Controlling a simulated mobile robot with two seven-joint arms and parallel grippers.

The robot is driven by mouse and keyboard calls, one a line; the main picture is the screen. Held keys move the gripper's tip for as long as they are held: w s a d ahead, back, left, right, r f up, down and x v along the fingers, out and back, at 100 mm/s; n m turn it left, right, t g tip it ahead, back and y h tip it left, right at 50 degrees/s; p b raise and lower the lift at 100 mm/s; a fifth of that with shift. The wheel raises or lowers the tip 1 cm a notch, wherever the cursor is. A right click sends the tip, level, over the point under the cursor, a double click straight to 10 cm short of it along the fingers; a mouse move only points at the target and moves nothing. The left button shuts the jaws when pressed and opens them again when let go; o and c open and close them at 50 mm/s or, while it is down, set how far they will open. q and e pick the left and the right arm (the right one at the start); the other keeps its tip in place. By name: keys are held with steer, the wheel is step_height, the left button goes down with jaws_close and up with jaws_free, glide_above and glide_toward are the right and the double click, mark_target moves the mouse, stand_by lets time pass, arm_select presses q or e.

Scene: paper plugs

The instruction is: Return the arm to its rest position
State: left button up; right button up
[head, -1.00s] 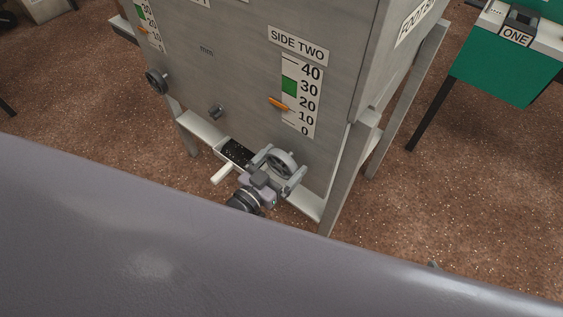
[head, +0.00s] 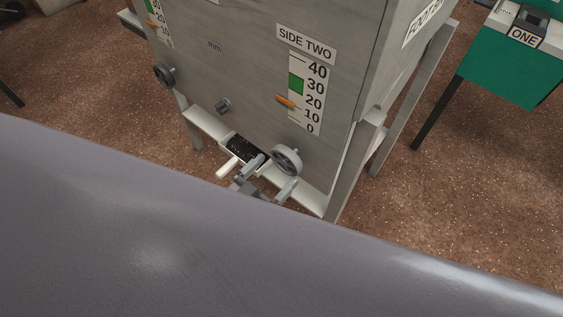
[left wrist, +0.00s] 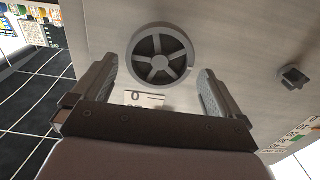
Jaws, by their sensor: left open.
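My left gripper (head: 268,179) is open and empty just below and in front of the grey handwheel (head: 287,159) under the SIDE TWO scale. In the left wrist view the handwheel (left wrist: 160,56) sits ahead of the open fingers (left wrist: 158,92), apart from them. The SIDE TWO scale (head: 308,93) has a green band and an orange pointer between 10 and 20. Most of my left arm is hidden behind the large grey surface across the bottom of the head view. My right gripper is not in view.
The grey metal cabinet (head: 240,60) stands on legs. A green table (head: 508,70) stands at the right; brown floor lies between.

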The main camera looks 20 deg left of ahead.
arm_select(q)
steer(key=shift+v, duration=0.9)
steer(key=s+a+r+n+g+y, duration=0.1)
steer(key=s+a+n+g+y, duration=0.2)
steer(key=s+g, duration=0.55)
step_height(320, 180, up, 10)
steer(key=s+a+m+t+y+p, duration=0.1)
steer(key=s+t+p, duration=0.1)
steer(key=p, duration=1.1)
steer(key=shift+r, duration=0.2)
steer(key=shift+a, duration=0.1)
steer(key=shift+a, duration=0.1)
